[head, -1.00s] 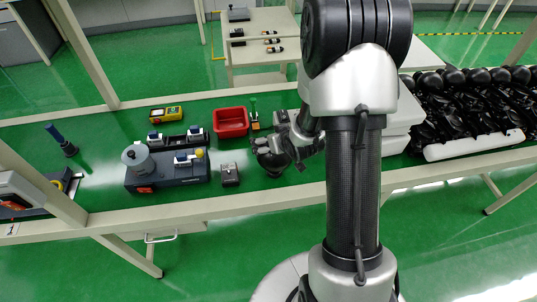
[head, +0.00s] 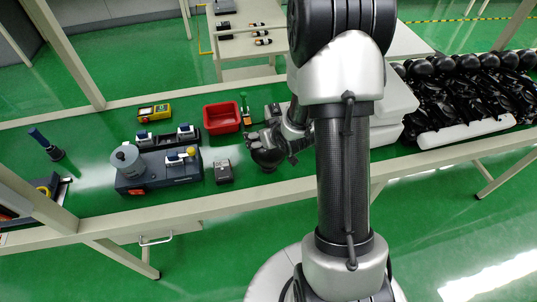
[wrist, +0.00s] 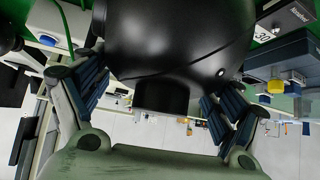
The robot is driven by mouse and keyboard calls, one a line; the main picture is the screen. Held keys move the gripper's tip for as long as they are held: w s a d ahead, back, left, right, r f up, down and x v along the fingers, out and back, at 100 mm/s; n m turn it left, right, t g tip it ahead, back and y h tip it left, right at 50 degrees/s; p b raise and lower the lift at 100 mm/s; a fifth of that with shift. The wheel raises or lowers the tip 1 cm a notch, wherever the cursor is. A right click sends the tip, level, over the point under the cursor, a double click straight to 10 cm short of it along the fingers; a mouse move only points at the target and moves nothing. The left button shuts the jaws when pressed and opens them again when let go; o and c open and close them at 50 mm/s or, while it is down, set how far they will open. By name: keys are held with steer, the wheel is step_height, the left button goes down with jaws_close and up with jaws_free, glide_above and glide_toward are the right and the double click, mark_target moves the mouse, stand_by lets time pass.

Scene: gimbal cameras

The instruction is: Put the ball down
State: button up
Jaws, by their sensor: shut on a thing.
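The ball (head: 268,158) is black and glossy, with a short neck, and fills the upper middle of the wrist view (wrist: 180,35). My gripper (head: 277,143) is shut on it. In the wrist view, blue-grey ribbed fingers press on the ball's left and right sides, and the neck points toward the palm. In the head view, the ball is at the green bench top, near its front edge. I cannot tell whether it touches the bench.
A small dark box (head: 223,172) stands just left of the ball, and a red bin (head: 222,118) behind it. A grey device (head: 158,170) is further left. Many black balls (head: 465,85) are piled at the right, beyond white boxes (head: 396,112). Little bench is free in front.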

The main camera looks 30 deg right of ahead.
steer(key=c, duration=0.6)
steer(key=shift+c, duration=1.3)
steer(key=shift+w+r, duration=0.1)
steer(key=shift+r, duration=0.05)
